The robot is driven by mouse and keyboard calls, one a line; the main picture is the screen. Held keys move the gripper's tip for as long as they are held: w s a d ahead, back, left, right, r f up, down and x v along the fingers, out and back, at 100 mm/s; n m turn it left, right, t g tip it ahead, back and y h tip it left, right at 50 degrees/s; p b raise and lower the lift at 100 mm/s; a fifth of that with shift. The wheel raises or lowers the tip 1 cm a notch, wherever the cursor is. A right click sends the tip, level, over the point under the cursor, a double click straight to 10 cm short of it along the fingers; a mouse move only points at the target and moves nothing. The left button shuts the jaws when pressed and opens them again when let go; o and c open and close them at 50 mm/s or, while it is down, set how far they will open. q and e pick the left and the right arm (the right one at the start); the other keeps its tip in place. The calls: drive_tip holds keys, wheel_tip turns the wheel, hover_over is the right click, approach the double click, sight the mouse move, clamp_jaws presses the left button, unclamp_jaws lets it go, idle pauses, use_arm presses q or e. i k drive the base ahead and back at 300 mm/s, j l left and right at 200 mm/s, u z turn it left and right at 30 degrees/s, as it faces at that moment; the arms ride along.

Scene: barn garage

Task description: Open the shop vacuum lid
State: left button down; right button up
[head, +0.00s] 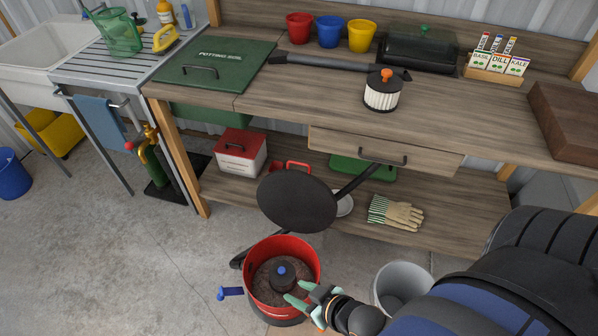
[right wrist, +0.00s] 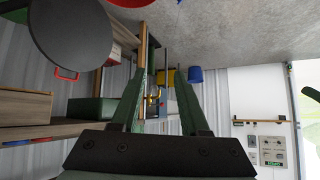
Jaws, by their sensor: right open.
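The shop vacuum's red drum (head: 250,292) stands on the floor in front of the bench. Its top is open, showing brown debris and a dark part with a blue knob (head: 282,270) inside. The round dark lid (head: 297,203), with a red handle (head: 290,164) behind it, is raised and tilted above the drum's back side. The lid also shows at upper left in the right wrist view (right wrist: 75,35). My right gripper (head: 297,293) is open and empty by the drum's front right rim, below the lid and apart from it. My left gripper is not in view.
The workbench (head: 300,97) runs behind the vacuum, with a white pleated filter (head: 382,92) on top. Its lower shelf holds gloves (head: 394,213) and a red-topped box (head: 241,152). A grey bucket (head: 402,285) stands right of the drum. The floor at left is mostly clear.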

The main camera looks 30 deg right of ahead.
sight(297, 201)
drive_tip(key=k+l+u, duration=0.15)
drive_tip(key=l+u, duration=0.15)
drive_tip(key=k+l+u, duration=0.15)
drive_tip(key=l+u, duration=0.35)
drive_tip(key=l, duration=0.3)
drive_tip(key=k, duration=0.05)
